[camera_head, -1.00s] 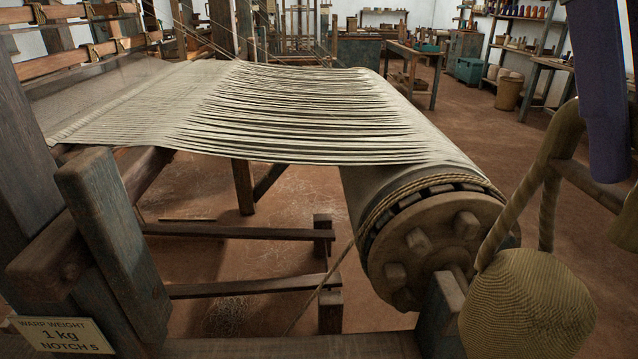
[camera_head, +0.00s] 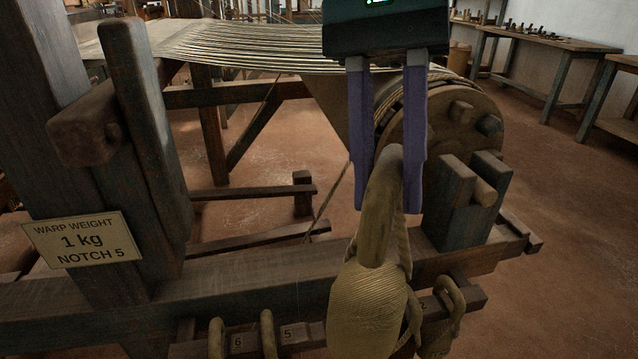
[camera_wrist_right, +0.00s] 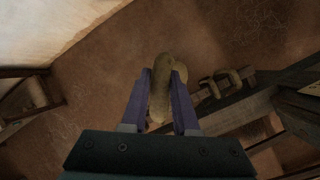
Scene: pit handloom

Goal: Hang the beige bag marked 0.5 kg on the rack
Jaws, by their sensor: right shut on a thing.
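A beige woven bag (camera_head: 362,308) with a thick loop handle hangs from my right gripper (camera_head: 387,200). The purple fingers are shut on the top of the handle, and the bag hangs below them, in front of the loom's lower beam. No weight mark on it is readable. In the right wrist view the handle (camera_wrist_right: 160,95) sits between the fingers (camera_wrist_right: 161,90). The rack (camera_head: 305,333) is a low wooden rail at the bottom of the head view, with plates reading 6, 5 and 2. The bag covers part of the rail. My left gripper is out of view.
Rope loops (camera_head: 268,334) of other bags hang on the rack left of the held bag, and another loop (camera_head: 452,296) hangs right. The loom's posts and warp beam (camera_head: 470,130) stand behind.

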